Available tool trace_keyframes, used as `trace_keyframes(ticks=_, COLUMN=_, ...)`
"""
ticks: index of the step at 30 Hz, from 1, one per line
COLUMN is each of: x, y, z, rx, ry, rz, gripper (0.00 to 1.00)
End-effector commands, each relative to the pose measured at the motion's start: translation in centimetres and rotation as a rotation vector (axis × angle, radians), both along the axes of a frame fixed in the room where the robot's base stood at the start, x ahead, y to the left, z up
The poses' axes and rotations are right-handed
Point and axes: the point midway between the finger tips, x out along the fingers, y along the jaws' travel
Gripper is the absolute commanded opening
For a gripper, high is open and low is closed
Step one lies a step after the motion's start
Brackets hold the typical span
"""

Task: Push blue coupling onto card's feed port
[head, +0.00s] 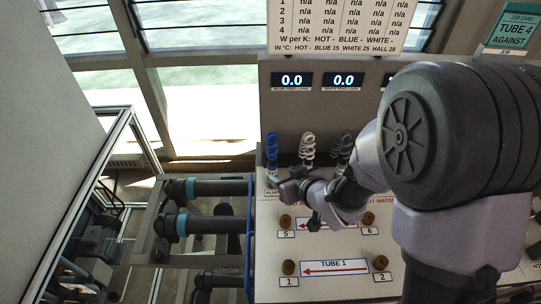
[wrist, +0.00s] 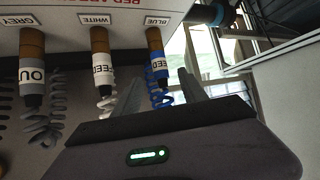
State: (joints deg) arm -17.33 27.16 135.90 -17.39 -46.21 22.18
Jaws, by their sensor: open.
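The blue coupling (wrist: 158,66) sits in its holder under the label BLUE in the wrist view, with a coiled blue hose on it. Its blue coil (head: 271,150) stands at the panel's left in the head view. My gripper (wrist: 160,88) is open, its two fingers on either side of the blue coupling in that view; I cannot tell whether they touch it. The job card (head: 513,32) reads TUBE 4 AGAINST, its rest cut off. Brown ports numbered 5 (head: 286,222), 6 (head: 368,218), 1 (head: 288,267) and 2 (head: 380,262) show on the panel. Tube 4's ports are not visible.
The white coupling (wrist: 103,70) and grey coupling (wrist: 32,75) hang beside the blue one. Displays (head: 292,81) read 0.0 behind. Dark pipes (head: 215,187) lie left of the panel. My arm covers the panel's right side.

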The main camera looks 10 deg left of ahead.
Motion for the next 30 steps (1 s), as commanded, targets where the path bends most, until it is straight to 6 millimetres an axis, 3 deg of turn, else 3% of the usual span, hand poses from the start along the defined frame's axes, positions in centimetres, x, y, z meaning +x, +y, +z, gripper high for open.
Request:
trace_keyframes(ticks=12, x=4.6, y=3.8, z=-4.6, rx=-0.001, ry=-0.001, rz=0.0, gripper=0.5)
trace_keyframes(ticks=30, x=5.5, y=4.5, z=-5.1, rx=-0.001, ry=-0.001, rz=-0.002, gripper=0.5)
